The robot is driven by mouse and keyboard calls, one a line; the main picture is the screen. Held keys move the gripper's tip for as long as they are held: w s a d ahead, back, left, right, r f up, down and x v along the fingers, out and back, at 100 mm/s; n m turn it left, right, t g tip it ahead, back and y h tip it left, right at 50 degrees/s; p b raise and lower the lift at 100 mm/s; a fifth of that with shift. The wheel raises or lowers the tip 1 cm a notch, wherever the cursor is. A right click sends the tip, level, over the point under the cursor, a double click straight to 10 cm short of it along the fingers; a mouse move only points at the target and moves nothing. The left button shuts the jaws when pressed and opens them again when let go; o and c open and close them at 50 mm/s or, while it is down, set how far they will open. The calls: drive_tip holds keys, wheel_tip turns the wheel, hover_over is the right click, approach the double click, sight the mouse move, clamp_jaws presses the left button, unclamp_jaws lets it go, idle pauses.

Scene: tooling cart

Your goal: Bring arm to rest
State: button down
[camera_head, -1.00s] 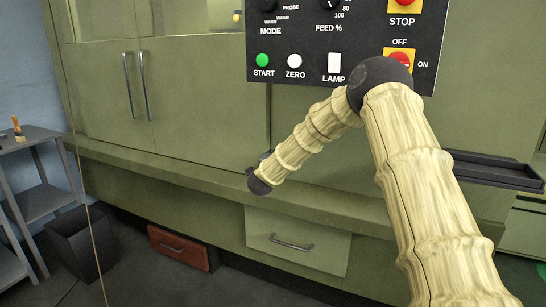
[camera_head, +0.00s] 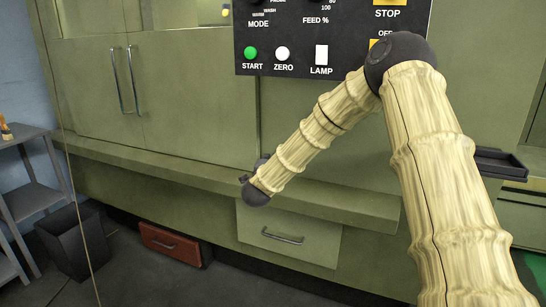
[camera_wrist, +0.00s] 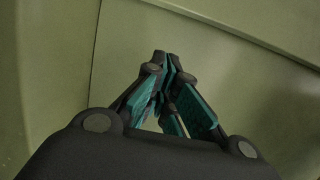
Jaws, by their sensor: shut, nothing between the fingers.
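My arm (camera_head: 440,150) reaches in from the right side of the head view. It bends at a dark elbow joint and angles down to the left. In the head view its dark far end shows near the ledge of the green machine, and the fingers themselves are hidden. In the wrist view my gripper (camera_wrist: 166,68) is shut, its teal-padded fingertips together with nothing between them. A plain green panel (camera_wrist: 190,45) of the machine lies beyond the fingertips.
The green machine (camera_head: 190,100) has a ledge along its front. Its control panel (camera_head: 300,62) is partly behind my elbow. A dark bin (camera_head: 72,240) and a grey cart (camera_head: 25,185) stand left. A black tray (camera_head: 500,163) is at right.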

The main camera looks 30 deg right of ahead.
drive_tip(key=shift+s+a, duration=0.45)
drive_tip(key=shift+s, duration=0.05)
drive_tip(key=s+a+f+n+g+y, duration=0.1)
drive_tip(key=s+a+f+n+y, duration=0.2)
drive_tip(key=f, duration=0.6)
drive_tip(key=s+a+f+n+y, duration=0.2)
drive_tip(key=s+a+f+n, duration=0.25)
drive_tip(key=f, duration=0.35)
drive_tip(key=s+a+f+n+g+y, duration=0.1)
drive_tip(key=s+a+f+n+y, duration=0.2)
drive_tip(key=f, duration=0.6)
drive_tip(key=s+a+f+n+g+y, duration=0.1)
drive_tip(key=s+a+f+n+g, duration=0.2)
drive_tip(key=s+f, duration=0.45)
drive_tip(key=s+a+f+n+g+y, duration=0.1)
drive_tip(key=s+a+f+n, duration=0.35)
drive_tip(key=s+f, duration=0.35)
drive_tip(key=s+a+f+n+g, duration=0.1)
drive_tip(key=s+f+n+g, duration=0.15)
drive_tip(key=s, duration=0.85)
drive_tip(key=s+a+f+n+g+y, duration=0.1)
drive_tip(key=s+f+n+g, duration=0.15)
drive_tip(key=s, duration=0.85)
drive_tip(key=s+a+f+n+g, duration=0.1)
drive_tip(key=s+f+n+g, duration=0.15)
drive_tip(key=s, duration=0.75)
wheel_tip(320, 180, up, 14)
drive_tip(key=p, duration=1.4)
drive_tip(key=shift+a+g, duration=0.15)
drive_tip(key=shift+g, duration=0.2)
